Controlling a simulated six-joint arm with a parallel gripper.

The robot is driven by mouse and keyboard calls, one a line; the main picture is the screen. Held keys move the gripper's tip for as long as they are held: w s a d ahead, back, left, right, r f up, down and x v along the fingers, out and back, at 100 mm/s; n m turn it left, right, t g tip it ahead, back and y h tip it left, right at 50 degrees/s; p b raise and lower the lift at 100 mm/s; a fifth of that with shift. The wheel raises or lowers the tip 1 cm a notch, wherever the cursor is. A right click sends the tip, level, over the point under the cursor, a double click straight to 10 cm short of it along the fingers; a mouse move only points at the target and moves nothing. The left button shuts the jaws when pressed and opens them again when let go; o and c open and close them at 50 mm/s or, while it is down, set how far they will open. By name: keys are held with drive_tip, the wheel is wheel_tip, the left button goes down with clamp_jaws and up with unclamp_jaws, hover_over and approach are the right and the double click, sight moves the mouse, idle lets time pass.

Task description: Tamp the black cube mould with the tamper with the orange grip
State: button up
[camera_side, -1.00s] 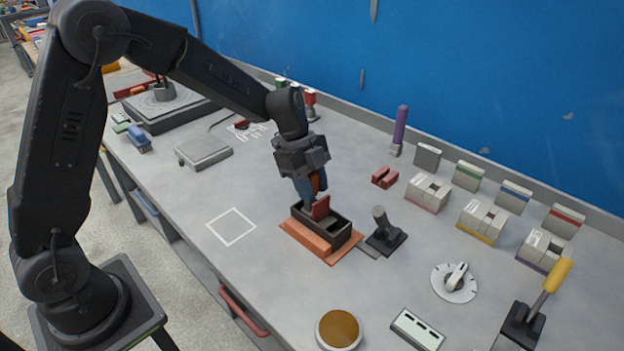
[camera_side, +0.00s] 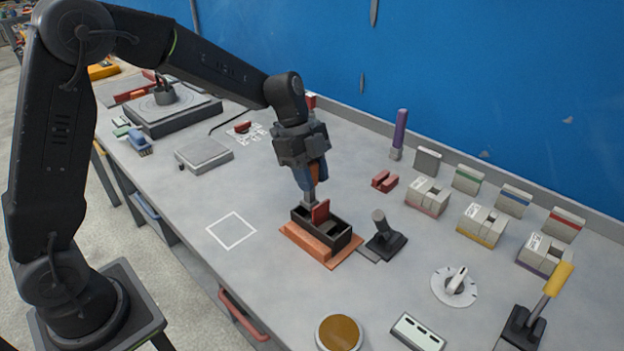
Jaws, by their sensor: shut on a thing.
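My gripper (camera_side: 311,178) is shut on the tamper with the orange grip (camera_side: 315,173). The tamper points down, roughly upright, and its grey lower part (camera_side: 308,198) shows below the fingers. The black cube mould (camera_side: 338,243) is an open box on an orange base plate (camera_side: 307,241). A red upright plate (camera_side: 321,212) stands in it, with an open space to its right. The tamper's lower end is over the mould's left end, left of the red plate. I cannot tell whether it is inside the mould or just above it.
A dial (camera_side: 455,286), a brown-topped round dish (camera_side: 339,332) and several labelled blocks (camera_side: 427,195) lie further right. A white square outline (camera_side: 231,230) marks clear table to the left.

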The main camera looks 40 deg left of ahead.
drive_tip(key=shift+f, duration=1.8)
drive_tip(key=shift+r, duration=1.85)
drive_tip(key=shift+f, duration=1.85)
drive_tip(key=shift+r, duration=0.15)
drive_tip(key=shift+r, duration=1.7)
